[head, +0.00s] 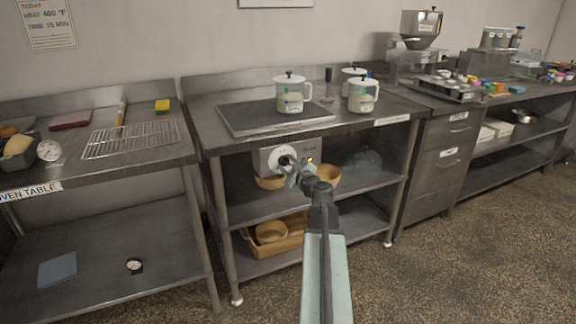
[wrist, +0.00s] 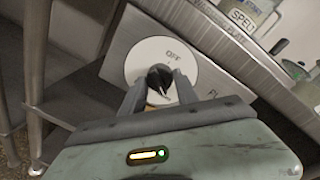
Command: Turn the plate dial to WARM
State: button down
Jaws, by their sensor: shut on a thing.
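The plate dial (wrist: 152,50) is a white disc with a black knob (wrist: 160,76) on a pale panel below the warming plate's edge. In the wrist view OFF is readable near the dial's upper right, and a partly hidden word starting with FU is at the right. My gripper (wrist: 160,90) has its two fingers on either side of the knob, shut on it. The fingers hide the lower dial, and I cannot read WARM or tell the knob's exact setting. In the head view my gripper (head: 291,168) reaches the panel (head: 272,158) under the counter.
The dark plate (head: 250,118) on the counter above holds a white lidded pot (head: 291,97); two more pots stand to its right. Wooden bowls (head: 328,174) sit on the shelf behind my gripper. A table leg (wrist: 37,50) stands left in the wrist view. The floor in front is clear.

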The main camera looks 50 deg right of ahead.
jog(key=shift+f+m, duration=0.1)
jog(key=shift+m, duration=1.3)
jog(key=c, duration=0.9)
grip_release()
jog(key=shift+s, duration=0.1)
jog(key=v, duration=0.7)
jog(key=shift+s, duration=0.35)
jog(key=shift+w, duration=0.1)
